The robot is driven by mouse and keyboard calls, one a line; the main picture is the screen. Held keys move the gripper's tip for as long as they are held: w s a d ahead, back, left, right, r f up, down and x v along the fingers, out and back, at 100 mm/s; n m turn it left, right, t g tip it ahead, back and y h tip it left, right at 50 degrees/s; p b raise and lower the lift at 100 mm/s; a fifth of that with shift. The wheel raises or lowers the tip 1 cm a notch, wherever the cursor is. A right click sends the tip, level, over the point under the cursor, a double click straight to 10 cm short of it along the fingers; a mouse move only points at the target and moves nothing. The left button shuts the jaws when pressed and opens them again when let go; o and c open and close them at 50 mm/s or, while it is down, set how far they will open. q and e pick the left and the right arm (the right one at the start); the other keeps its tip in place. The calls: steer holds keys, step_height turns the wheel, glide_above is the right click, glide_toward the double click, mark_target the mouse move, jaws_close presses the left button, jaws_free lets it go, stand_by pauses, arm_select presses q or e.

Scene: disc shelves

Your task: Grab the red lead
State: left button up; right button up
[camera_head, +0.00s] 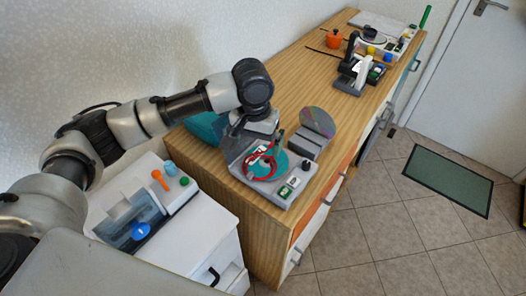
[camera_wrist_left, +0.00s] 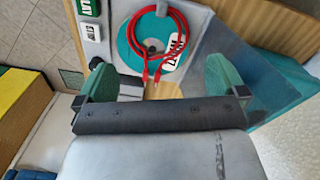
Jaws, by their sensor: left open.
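The red lead (camera_head: 262,165) lies coiled on a teal disc (camera_head: 276,163) in a grey tray device (camera_head: 278,190) at the near end of the wooden counter. In the left wrist view the lead (camera_wrist_left: 183,30) makes a loop on the disc (camera_wrist_left: 125,45), with a white tag (camera_wrist_left: 174,55) and two red ends pointing toward my gripper. My left gripper (camera_wrist_left: 158,78) is open, its green-tipped fingers spread wide with nothing between them. In the head view my left gripper (camera_head: 260,142) is above and beside the lead, partly hidden by its own wrist. My right gripper is not in view.
A grey holder with a shiny disc (camera_head: 318,122) stands close behind the tray. A black knob (camera_head: 306,166) rises at the tray's right. More devices and an orange pot (camera_head: 334,39) sit farther along the counter.

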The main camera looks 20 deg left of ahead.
mark_target(260, 162)
arm_select(q)
steer(key=shift+s+d+f, duration=0.15)
steer(key=shift+f, duration=0.3)
steer(key=shift+s+d+f, duration=0.1)
steer(key=shift+s+f, duration=0.05)
steer(key=shift+f, duration=0.25)
steer(key=shift+w+f, duration=0.15)
steer(key=shift+f, duration=0.2)
steer(key=f, duration=0.2)
steer(key=w+f, duration=0.1)
steer(key=f, duration=0.1)
steer(key=shift+f+p, duration=0.2)
steer(key=shift+p, duration=0.15)
steer(key=shift+f, duration=0.35)
steer(key=shift+c, duration=0.3)
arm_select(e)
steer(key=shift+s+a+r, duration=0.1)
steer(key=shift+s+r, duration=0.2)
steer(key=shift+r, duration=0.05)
arm_select(q)
steer(key=c, duration=0.5)
steer(key=shift+c, duration=0.3)
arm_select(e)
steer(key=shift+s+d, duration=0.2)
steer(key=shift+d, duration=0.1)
arm_select(q)
steer(key=shift+r, duration=0.15)
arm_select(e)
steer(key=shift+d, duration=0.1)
